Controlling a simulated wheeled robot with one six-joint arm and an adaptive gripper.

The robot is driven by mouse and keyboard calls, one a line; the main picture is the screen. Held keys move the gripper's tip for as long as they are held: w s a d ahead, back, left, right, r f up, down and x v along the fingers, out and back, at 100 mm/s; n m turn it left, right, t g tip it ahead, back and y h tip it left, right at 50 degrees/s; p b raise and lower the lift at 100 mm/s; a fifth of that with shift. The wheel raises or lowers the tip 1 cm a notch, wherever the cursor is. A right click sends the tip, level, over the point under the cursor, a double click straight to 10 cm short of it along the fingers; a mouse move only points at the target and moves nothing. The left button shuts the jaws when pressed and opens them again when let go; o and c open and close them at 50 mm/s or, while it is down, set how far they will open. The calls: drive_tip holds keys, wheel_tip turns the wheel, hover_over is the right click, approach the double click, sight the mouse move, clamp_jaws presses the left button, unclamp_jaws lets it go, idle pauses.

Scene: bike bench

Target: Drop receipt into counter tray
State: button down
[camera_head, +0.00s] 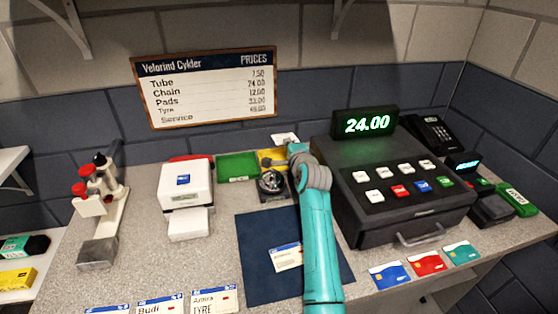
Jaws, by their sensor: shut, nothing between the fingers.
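A green tray (237,167) and a yellow tray (268,154) stand side by side at the back of the counter; I cannot tell which is the counter tray. A white slip with a blue header (287,257) lies on the dark blue mat (258,228). A small white paper (284,138) shows behind the yellow tray. I cannot tell which of these is the receipt. My gripper (272,184) is shut and empty, in front of the yellow tray and partly over it. Its fingertips are largely hidden from above.
A white printer (186,186) stands left of the trays. The dark cash register (395,180) stands close on the right of my arm. Bank cards (428,262) and name tags (214,300) line the front. A red-knobbed stand (98,190) is at left.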

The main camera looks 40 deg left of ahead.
drive_tip(key=shift+f, duration=0.85)
drive_tip(key=c, duration=1.2)
unclamp_jaws()
drive_tip(key=shift+c, duration=0.2)
drive_tip(key=shift+s+d, duration=0.1)
drive_tip(key=shift+d, duration=0.05)
drive_tip(key=v, duration=1.1)
drive_tip(key=shift+s+d+r, duration=0.2)
drive_tip(key=shift+s+d, duration=0.05)
drive_tip(key=shift+s, duration=0.05)
